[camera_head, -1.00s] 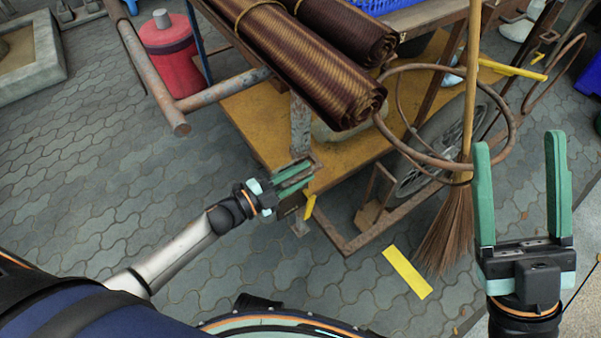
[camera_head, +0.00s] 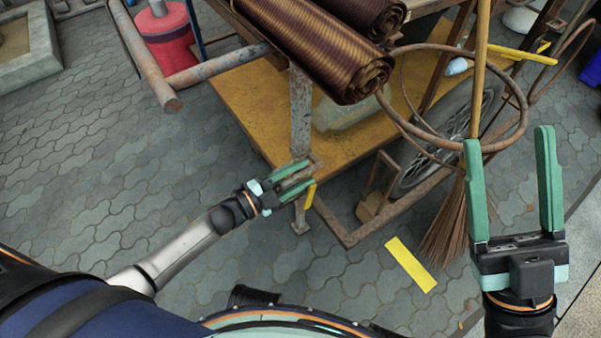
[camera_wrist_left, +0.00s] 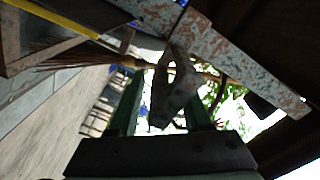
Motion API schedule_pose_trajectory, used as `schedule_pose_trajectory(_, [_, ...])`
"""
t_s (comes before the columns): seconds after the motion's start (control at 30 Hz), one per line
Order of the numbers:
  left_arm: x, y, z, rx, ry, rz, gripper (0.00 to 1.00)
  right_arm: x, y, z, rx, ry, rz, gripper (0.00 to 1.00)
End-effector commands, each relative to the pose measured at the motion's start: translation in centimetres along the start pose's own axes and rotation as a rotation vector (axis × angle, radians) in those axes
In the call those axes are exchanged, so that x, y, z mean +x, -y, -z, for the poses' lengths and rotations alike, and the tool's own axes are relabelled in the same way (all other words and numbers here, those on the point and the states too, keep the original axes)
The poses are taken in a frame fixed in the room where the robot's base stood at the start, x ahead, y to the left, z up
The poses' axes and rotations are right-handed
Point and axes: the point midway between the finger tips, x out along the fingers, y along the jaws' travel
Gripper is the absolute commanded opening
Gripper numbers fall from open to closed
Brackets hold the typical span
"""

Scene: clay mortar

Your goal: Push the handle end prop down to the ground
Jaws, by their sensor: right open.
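The handle end prop (camera_head: 300,115) is a rusty metal post below the cart's handle end, roughly upright in the head view. Its small foot plate (camera_head: 299,228) shows below my left gripper, close to the paving; I cannot tell whether it touches. My left gripper (camera_head: 302,173) is at the prop's lower part. In the left wrist view, its green fingers (camera_wrist_left: 162,112) are apart, with a rusty metal piece (camera_wrist_left: 175,88) between them and a gap at the left finger. My right gripper (camera_head: 506,140) is open and empty at the right, in front of the broom.
The cart has a yellow deck (camera_head: 240,100), brown rolled mats (camera_head: 345,75) and a spoked wheel (camera_head: 430,155). A broom (camera_head: 450,220) leans at its right. A rusty handle bar (camera_head: 215,72) and a red container (camera_head: 165,35) are at upper left. Paving (camera_head: 100,170) is clear at left.

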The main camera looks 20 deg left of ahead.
Motion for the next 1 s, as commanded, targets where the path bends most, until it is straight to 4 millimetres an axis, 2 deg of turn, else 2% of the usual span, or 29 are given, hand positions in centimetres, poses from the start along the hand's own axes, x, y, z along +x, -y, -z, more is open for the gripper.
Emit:
schedule_pose_trajectory(0.2, [-0.1,0.1,0.1,0.003,-0.002,0.001,0.48,0.1,-0.1,0.1,0.0,-0.002,-0.002,0.67])
schedule_pose_trajectory(0.33, [-1.2,0.2,0.1,0.004,-0.002,0.0,0.48,0.4,-0.2,0.4,0.002,-0.003,-0.004,0.67])
schedule_pose_trajectory(0.7, [-8.9,0.1,0.1,0.001,0.001,-0.003,0.48,1.8,-1.2,2.0,0.014,-0.015,-0.014,0.67])
schedule_pose_trajectory(0.9, [-11.7,0.1,0.0,0.001,0.001,-0.001,0.48,2.1,-1.4,2.5,0.001,-0.022,-0.012,0.67])
schedule_pose_trajectory(1.0, [-12.3,0.1,0.1,0.002,-0.001,0.0,0.48,2.1,-1.4,2.6,-0.003,-0.024,-0.011,0.67])
